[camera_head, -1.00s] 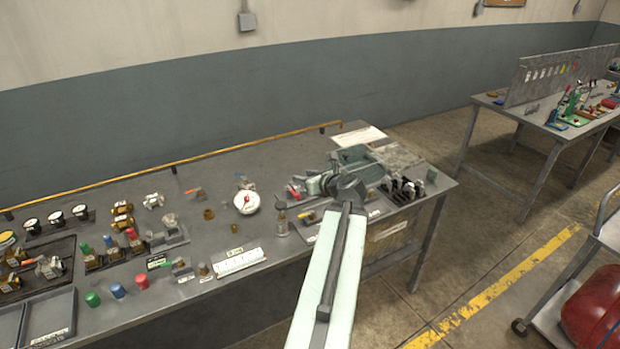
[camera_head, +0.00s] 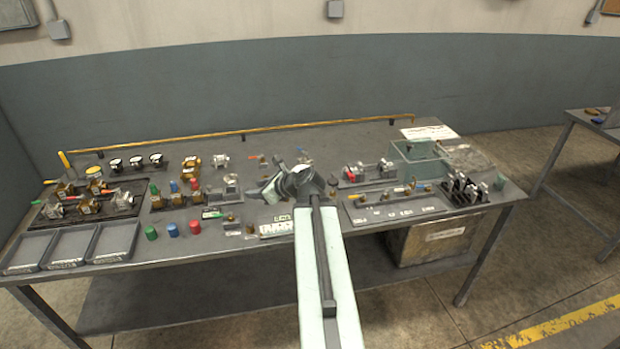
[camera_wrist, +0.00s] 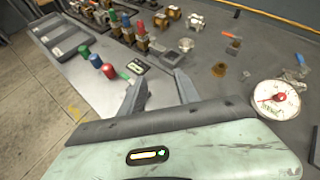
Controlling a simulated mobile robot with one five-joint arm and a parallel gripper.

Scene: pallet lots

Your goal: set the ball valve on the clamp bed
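My gripper (camera_wrist: 160,90) is open in the wrist view, its two grey fingers apart over the bench with nothing held between them. In the head view my arm hides most of the gripper (camera_head: 268,190), which is over the middle of the bench. An orange-handled valve (camera_head: 262,158) stands behind it, also in the wrist view (camera_wrist: 234,44). Other small valves (camera_head: 90,186) sit on a dark tray at the left. I cannot tell which is the ball valve. A fixture with a red part (camera_head: 352,173), possibly the clamp bed, lies right of my arm.
A white dial gauge (camera_wrist: 275,99) is close to the right of my gripper. Red, blue and green caps (camera_head: 172,230) stand near the front edge. Empty grey trays (camera_head: 70,247) are at front left, a green bin (camera_head: 420,158) at back right. Bare bench lies behind.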

